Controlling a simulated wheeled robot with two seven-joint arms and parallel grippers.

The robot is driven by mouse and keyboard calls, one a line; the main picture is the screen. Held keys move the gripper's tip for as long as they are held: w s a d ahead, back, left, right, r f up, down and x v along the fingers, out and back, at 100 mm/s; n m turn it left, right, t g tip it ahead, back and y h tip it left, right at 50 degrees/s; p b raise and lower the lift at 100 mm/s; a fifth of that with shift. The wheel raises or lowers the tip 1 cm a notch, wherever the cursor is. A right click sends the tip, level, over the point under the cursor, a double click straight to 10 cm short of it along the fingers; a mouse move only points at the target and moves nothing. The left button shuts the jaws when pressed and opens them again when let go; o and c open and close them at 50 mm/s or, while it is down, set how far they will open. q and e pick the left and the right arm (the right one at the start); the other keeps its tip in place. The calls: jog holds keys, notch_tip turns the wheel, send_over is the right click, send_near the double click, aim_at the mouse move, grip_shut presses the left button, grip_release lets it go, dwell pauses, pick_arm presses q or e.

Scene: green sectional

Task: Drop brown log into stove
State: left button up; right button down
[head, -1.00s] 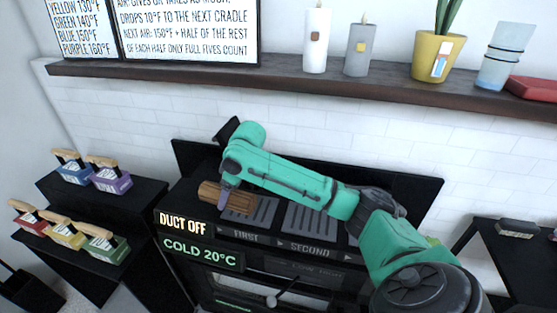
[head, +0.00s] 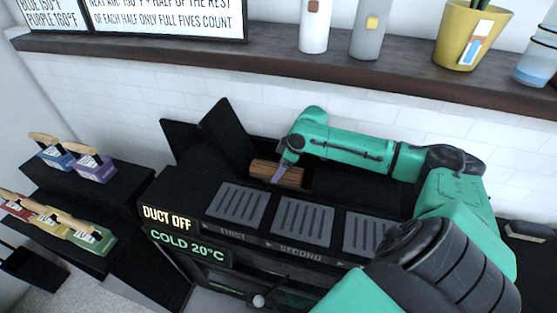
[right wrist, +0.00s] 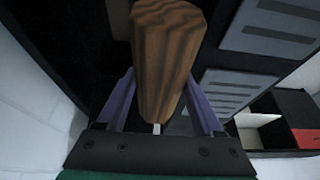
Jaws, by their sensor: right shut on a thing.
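The brown log (head: 263,170) is held by my right gripper (head: 282,170) at the back of the stove top. It also shows in the right wrist view (right wrist: 165,55), between the two purple fingers (right wrist: 160,105). The black stove (head: 180,205) has an opening at its back with a raised dark lid (head: 225,135) to the left of the log. The log appears over or just inside this opening; its exact height is hard to tell. My left gripper is not in view.
Three grey grates (head: 302,222) lie on the stove front, labelled FIRST and SECOND where readable. Signs read DUCT OFF and COLD 20°C (head: 190,245). Coloured wood-handled blocks (head: 90,163) stand on black steps at left. A wall shelf (head: 300,65) holds candles and a yellow pot (head: 470,35).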

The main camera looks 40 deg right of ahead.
jog(key=w+d+f+b, duration=0.3)
jog(key=d+f+b, duration=0.1)
jog(key=f, duration=0.1)
jog(key=shift+d+f, duration=0.2)
jog(key=shift+f, duration=0.2)
grip_release()
jog(key=shift+s, duration=0.15)
jog(key=b+v, duration=0.1)
jog(key=v, duration=1.1)
jog(key=shift+a, duration=0.1)
dwell(0.3)
